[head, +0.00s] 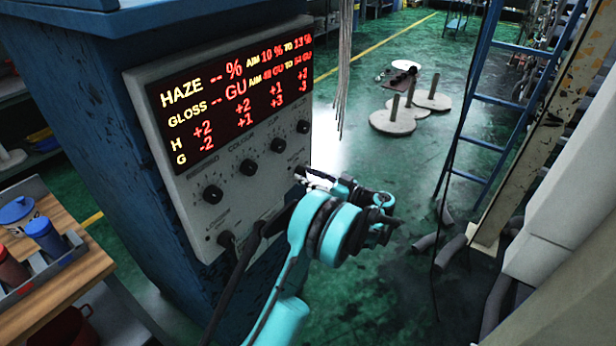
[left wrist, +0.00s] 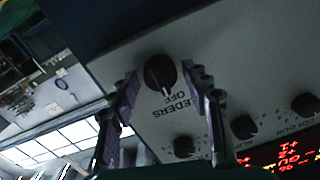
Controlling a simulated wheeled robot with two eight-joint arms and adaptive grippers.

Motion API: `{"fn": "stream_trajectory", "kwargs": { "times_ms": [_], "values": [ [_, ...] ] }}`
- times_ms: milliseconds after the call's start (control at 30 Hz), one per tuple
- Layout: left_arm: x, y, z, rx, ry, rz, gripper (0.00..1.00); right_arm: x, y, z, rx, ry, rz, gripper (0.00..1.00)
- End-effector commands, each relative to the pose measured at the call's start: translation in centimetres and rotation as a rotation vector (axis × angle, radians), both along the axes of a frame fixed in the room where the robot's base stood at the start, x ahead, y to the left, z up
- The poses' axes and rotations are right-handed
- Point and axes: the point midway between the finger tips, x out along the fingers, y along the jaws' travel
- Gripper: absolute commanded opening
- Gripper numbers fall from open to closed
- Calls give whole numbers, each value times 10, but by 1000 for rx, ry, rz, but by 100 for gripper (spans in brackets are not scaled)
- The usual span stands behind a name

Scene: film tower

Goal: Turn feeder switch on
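The feeder switch (left wrist: 160,72) is a round black knob on the grey control panel (left wrist: 240,60). The wrist picture is upside down. The lettering beside the knob reads "FEEDERS" and "OFF", and the knob's pale pointer mark is on the side of the word OFF. My left gripper (left wrist: 163,78) is open, with one purple-padded finger on each side of the knob and gaps visible; I cannot tell how deep the fingertips reach. In the head view my left gripper (head: 313,180) is at the panel's lower right edge, and the knob is mostly hidden. My right gripper is not in view.
The panel carries a red-lit display (head: 235,85) and a row of black knobs (head: 248,167). A bench with blue-lidded jars (head: 45,235) is at left. A blue ladder (head: 470,120) and round weights (head: 393,118) stand on the green floor at right.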

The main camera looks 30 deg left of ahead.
Motion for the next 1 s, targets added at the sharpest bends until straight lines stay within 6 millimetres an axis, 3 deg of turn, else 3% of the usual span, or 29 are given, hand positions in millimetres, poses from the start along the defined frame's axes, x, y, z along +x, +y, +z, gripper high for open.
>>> {"fn": "stream_trajectory", "kwargs": {
  "times_ms": [33,133,567,1000],
  "values": [
    [0,0,0,0,0,0,28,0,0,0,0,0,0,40],
    [0,0,0,0,0,0,5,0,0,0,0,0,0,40],
    [0,0,0,5,63,0,5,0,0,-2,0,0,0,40],
    [0,0,-1,32,410,-1,5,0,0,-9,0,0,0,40]
  ]
}}
